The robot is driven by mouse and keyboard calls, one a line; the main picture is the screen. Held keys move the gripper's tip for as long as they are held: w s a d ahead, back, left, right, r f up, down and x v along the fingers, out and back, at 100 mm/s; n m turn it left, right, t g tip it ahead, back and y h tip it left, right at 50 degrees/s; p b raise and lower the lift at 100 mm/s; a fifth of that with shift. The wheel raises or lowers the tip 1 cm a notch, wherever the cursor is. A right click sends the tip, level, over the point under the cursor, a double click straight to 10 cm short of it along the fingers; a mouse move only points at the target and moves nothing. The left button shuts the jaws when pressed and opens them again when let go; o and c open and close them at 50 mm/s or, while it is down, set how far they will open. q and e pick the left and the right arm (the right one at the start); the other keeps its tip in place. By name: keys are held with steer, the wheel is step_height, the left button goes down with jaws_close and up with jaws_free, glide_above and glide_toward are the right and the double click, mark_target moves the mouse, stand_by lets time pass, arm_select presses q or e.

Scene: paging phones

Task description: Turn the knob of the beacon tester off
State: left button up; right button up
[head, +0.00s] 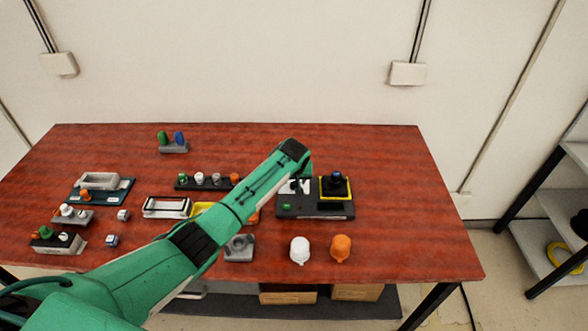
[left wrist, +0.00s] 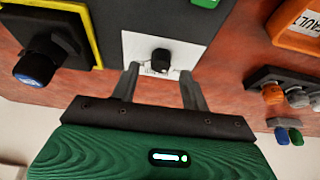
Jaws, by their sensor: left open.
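The beacon tester (head: 315,211) looks to be the dark panel at the right of the table in the head view. It carries a white plate (left wrist: 135,47) with a small black knob (left wrist: 160,60), and a yellow-edged square with a large black, blue-topped knob (head: 337,178), which also shows at left in the left wrist view. My left gripper (left wrist: 159,70) is open, its fingers either side of the small knob with gaps showing. I cannot tell whether the tips touch the plate. In the head view, my left arm partly hides the white plate. My right gripper is not in view.
White and orange domes (head: 300,249) stand in front of the panel. A dark strip with several coloured caps (head: 199,179) and a holder with green and blue pegs (head: 174,147) lie left of it. The table (head: 405,245) is bare to the panel's right.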

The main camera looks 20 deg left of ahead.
arm_select(q)
steer(key=b+v, duration=0.2)
steer(key=v, duration=0.9)
steer(key=shift+r, duration=0.2)
steer(key=shift+s, duration=0.1)
